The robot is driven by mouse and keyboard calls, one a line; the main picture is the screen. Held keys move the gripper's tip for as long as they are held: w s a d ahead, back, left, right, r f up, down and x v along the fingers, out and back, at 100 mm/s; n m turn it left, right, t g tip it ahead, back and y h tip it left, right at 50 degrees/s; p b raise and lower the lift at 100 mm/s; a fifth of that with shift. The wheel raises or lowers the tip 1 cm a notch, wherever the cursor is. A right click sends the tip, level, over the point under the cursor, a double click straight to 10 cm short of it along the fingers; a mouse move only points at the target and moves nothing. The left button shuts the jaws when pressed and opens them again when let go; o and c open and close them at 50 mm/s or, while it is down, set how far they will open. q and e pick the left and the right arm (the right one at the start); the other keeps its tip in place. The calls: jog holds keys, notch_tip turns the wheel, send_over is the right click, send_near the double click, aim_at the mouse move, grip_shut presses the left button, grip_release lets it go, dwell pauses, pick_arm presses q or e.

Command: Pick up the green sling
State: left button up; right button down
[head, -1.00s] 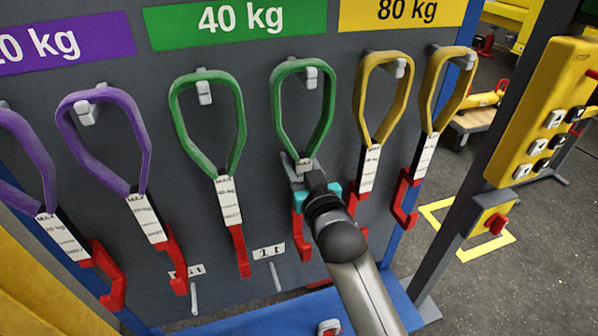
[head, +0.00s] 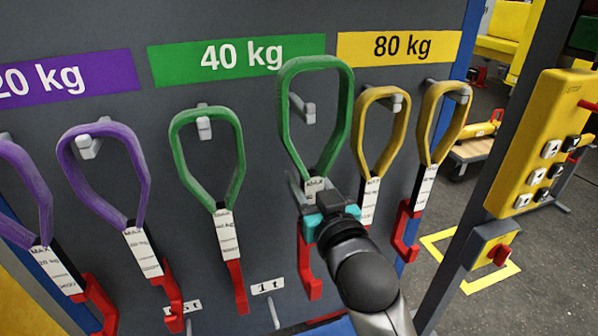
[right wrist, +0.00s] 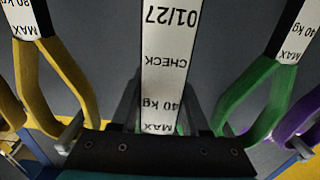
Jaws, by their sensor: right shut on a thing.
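My right gripper (head: 328,212) is shut on the label part of the right-hand green sling (head: 285,125), just below its loop. Its red hook (head: 308,270) hangs beneath. The top of the loop is clear above its grey peg (head: 302,108), which shows through the loop; I cannot tell whether the peg still passes through it. In the right wrist view the sling's white 40 kg label (right wrist: 166,60) runs between the jaws (right wrist: 160,125). A second green sling (head: 180,160) hangs on its peg to the left. My left gripper is not in view.
Yellow slings (head: 357,120) hang close to the right, purple slings (head: 68,165) to the left, on a grey board under weight signs (head: 236,58). A blue-grey post with a yellow control box (head: 550,130) stands at the right.

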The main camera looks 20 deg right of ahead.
jog(key=s+p, duration=0.5)
jog(key=s, duration=0.9)
jog(key=shift+s+d+r, duration=0.2)
jog(key=shift+s+d, duration=0.05)
jog(key=shift+s, duration=0.15)
dwell(0.5)
